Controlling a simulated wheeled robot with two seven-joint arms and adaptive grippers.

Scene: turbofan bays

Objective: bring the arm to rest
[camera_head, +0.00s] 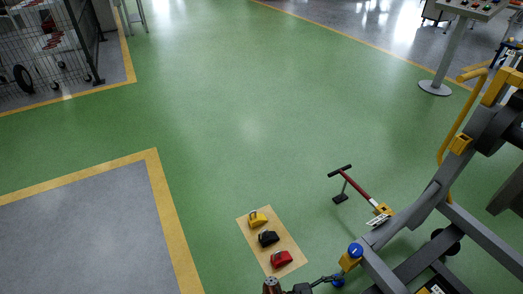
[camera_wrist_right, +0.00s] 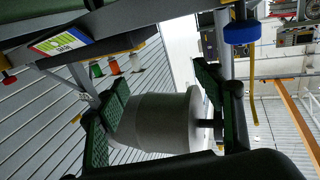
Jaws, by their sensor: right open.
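My right gripper (camera_wrist_right: 163,85) shows in the right wrist view with its two green-padded fingers spread wide apart. A large grey cylindrical body (camera_wrist_right: 155,122) with a pale disc end shows between and beyond the fingers. I cannot tell how far it is from them, and I see nothing gripped. My left gripper is not in view.
A grey wheeled stand (camera_head: 408,212) with yellow handles fills the right side, close to the bottom edge. A tan mat (camera_head: 292,248) holds yellow, black and red items. A red-shafted T-handle (camera_head: 358,188) stands by the frame. A control pedestal (camera_head: 447,55) is farther back. Green floor is open mid-view.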

